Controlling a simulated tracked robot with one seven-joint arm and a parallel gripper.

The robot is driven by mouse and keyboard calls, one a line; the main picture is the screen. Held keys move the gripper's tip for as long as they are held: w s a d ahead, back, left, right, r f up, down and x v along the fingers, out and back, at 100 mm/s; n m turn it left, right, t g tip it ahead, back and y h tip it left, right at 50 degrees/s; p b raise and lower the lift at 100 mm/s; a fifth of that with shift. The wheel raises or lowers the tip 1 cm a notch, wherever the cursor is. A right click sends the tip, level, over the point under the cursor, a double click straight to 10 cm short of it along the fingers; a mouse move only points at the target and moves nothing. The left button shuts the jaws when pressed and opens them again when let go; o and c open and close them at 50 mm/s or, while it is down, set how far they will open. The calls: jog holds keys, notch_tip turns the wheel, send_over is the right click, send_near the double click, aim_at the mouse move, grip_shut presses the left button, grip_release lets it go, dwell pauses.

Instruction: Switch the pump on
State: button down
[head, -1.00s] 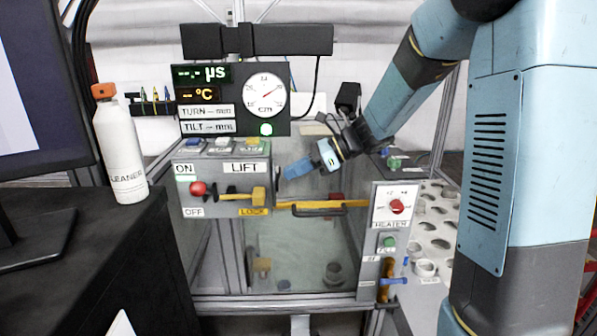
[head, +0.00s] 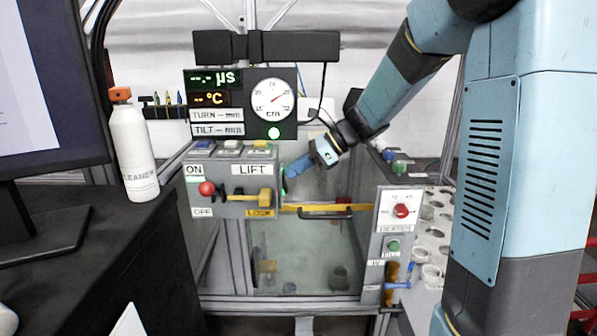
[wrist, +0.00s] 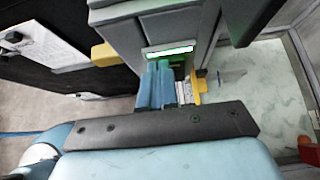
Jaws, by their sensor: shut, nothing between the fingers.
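No label reading "pump" is legible in either view. My gripper (head: 287,172) is shut and empty, its blue fingers pointing down beside the right side of the grey LIFT box (head: 233,180). A small green lit part (head: 284,187) shows at that side, close to the fingertips. In the wrist view, my shut blue fingers (wrist: 157,85) are close to the grey housing, by a bright green-white lit strip (wrist: 170,50). A green part beside them is partly hidden by the fingers. Whether they touch anything, I cannot tell.
The LIFT box carries a red knob (head: 206,188) and a yellow LOCK lever (head: 264,197). A yellow bar (head: 350,209) crosses the clear tank front. The HEATER panel has a red dial (head: 401,211) and a green button (head: 393,245). A white cleaner bottle (head: 133,150) stands at left.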

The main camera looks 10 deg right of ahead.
jog(key=shift+r, duration=0.55)
jog(key=v, duration=1.3)
jog(key=shift+d+f, duration=0.25)
jog(key=shift+f, duration=0.1)
